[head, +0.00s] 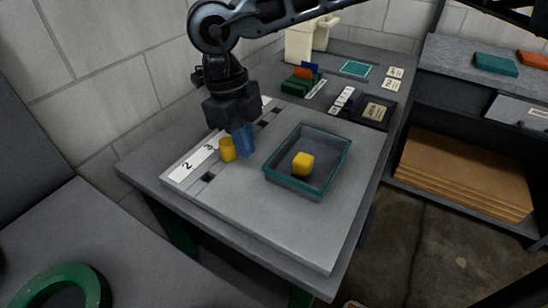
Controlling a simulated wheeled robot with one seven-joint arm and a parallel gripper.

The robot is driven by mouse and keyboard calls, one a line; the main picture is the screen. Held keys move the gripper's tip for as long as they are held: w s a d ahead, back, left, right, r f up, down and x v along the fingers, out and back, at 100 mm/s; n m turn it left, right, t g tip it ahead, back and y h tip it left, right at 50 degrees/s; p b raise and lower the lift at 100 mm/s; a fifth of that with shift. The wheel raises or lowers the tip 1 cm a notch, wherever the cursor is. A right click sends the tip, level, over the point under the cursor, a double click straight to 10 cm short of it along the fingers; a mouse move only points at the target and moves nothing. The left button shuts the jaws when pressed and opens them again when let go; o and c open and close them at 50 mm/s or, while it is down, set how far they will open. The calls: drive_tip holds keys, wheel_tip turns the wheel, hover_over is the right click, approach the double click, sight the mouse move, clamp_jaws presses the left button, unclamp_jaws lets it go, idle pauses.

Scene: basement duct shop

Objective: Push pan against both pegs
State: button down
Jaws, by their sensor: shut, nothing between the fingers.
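The pan (270,178) is a shallow grey tray with a teal rim, lying on a raised grey board (275,225). A yellow block (303,163) sits inside it. One yellow peg (227,149) stands to the left of the pan, beside the numbered strip, apart from the pan. I cannot make out a second peg; it may be behind my gripper. My gripper (244,152) points down between the yellow peg and the pan's left side, its blue tip low over the board. It is shut and empty. I cannot tell whether it touches the peg.
A white strip (190,163) marked 2 and 3 runs along the board's left edge, near dark square holes. Behind the board are coloured blocks (298,84), labels and a dark tray (375,112). The board's front is clear. A wall stands at left.

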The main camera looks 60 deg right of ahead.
sight(301, 183)
drive_tip(key=s+p, duration=0.2)
drive_tip(key=s, duration=1)
drive_tip(key=shift+d+r+p, duration=0.1)
drive_tip(key=shift+d+p, duration=0.05)
drive_tip(key=shift+p, duration=0.15)
drive_tip(key=shift+w+f, duration=0.15)
drive_tip(key=shift+f, duration=0.4)
drive_tip(key=shift+f+b, duration=0.35)
drive_tip(key=shift+b, duration=0.1)
drive_tip(key=shift+f, duration=0.1)
drive_tip(key=shift+b, duration=0.3)
